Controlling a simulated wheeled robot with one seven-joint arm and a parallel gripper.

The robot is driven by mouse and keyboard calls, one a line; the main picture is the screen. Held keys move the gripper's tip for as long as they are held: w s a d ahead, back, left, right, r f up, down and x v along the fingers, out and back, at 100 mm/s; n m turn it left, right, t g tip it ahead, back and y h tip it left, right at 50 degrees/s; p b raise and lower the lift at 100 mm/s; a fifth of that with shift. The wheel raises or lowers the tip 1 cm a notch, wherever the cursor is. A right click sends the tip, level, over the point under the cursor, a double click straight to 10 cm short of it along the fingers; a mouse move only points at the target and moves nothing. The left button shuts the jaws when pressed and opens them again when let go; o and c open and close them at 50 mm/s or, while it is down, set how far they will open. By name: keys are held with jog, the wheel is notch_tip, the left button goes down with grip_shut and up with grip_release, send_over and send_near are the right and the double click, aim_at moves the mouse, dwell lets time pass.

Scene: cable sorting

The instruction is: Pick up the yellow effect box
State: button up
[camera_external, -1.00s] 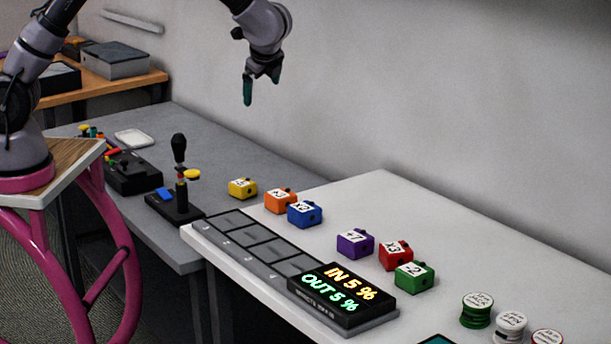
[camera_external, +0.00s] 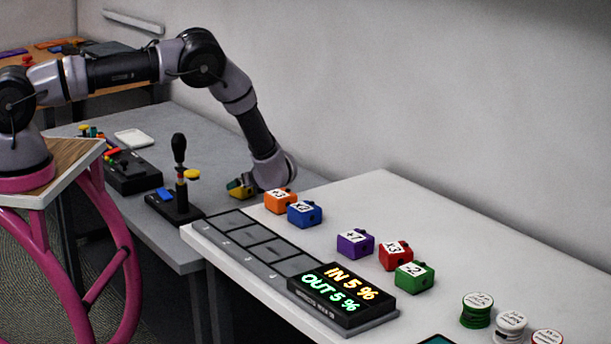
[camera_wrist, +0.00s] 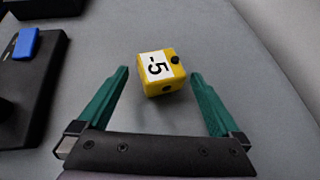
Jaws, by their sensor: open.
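The yellow effect box (camera_wrist: 157,87) sits on the grey table in the wrist view, its white "-5" label facing up and dark knobs on its sides. My gripper (camera_wrist: 158,75) is open, with one green finger on each side of the box and a gap to each. The box lies between the fingertips, towards their far ends. In the external view the yellow box (camera_external: 236,190) is partly hidden by my gripper (camera_external: 245,190), which is low over the grey table.
The orange box (camera_external: 280,201) and blue box (camera_external: 305,214) stand close by on the white table. A black joystick unit (camera_external: 178,200) stands to the left of my gripper. A grey slotted tray (camera_external: 262,234) lies in front.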

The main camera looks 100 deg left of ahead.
jog(key=x, duration=0.5)
jog(key=shift+s+a+f, duration=0.2)
jog(key=shift+a+f, duration=0.05)
jog(key=shift+r, duration=0.1)
jog(key=c, duration=1.2)
